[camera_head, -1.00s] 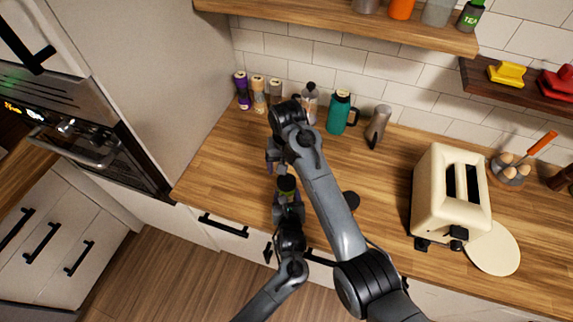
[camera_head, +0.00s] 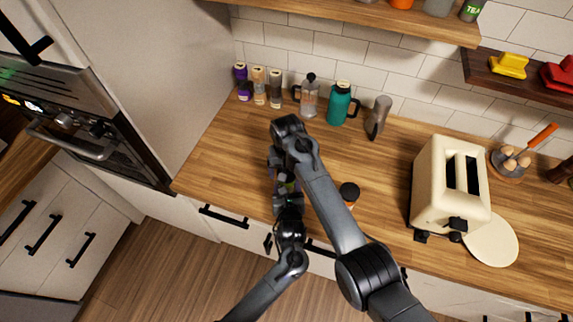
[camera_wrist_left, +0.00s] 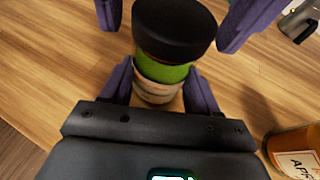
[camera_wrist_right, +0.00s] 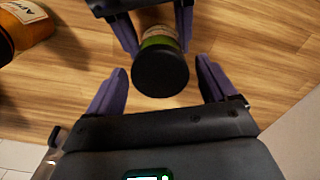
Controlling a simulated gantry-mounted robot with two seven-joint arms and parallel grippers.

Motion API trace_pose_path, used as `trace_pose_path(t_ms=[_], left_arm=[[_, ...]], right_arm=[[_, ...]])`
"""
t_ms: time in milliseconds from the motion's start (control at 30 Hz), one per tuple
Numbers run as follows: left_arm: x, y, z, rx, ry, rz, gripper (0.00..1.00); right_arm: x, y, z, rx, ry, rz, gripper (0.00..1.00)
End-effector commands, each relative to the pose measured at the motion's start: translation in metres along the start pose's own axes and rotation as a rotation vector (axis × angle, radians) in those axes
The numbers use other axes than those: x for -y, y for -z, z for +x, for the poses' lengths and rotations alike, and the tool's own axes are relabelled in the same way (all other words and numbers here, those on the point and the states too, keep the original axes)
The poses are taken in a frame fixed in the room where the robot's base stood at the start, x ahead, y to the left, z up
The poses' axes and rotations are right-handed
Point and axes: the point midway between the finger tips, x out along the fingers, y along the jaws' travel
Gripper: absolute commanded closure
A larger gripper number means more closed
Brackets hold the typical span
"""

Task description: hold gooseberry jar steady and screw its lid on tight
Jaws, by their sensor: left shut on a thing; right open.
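The gooseberry jar (camera_wrist_left: 178,77) has green contents, a pale label and a wide black lid (camera_wrist_left: 174,30) on its top. My left gripper (camera_wrist_left: 160,92) is shut on the jar body at the label, below the lid. In the right wrist view the lid (camera_wrist_right: 160,72) shows end-on between the spread purple fingers of my right gripper (camera_wrist_right: 161,78), with gaps on both sides. The jar (camera_wrist_right: 159,38) shows behind it. In the head view the jar (camera_head: 286,188) is mostly hidden by my arms near the counter's front edge. I cannot tell how tightly the lid sits.
An orange jar with a black lid (camera_head: 349,192), its label starting "AP" (camera_wrist_left: 303,163), stands close by on the right. A toaster (camera_head: 450,185) and round board (camera_head: 492,240) are farther right. Spice jars (camera_head: 259,85), a press (camera_head: 309,97) and a teal flask (camera_head: 339,104) line the back.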

Motion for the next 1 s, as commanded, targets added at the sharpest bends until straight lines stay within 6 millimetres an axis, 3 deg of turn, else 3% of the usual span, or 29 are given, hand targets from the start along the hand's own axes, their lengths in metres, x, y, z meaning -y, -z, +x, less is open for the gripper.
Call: trace_pose_path(t_ms=[400,767,1000], left_arm=[[0.0001,-0.0004,-0.0001,0.001,0.000,-0.001,1.00],[0.0001,-0.0004,0.0000,0.001,0.000,-0.001,1.00],[0.0001,-0.0004,-0.0001,0.001,0.000,-0.001,1.00]], right_arm=[[-0.0002,-0.0001,0.0055,0.000,0.000,0.000,0.15],[-0.0001,-0.0001,0.0052,0.000,0.000,0.000,0.70],[0.0001,0.0001,0.0052,0.000,0.000,0.124,0.72]])
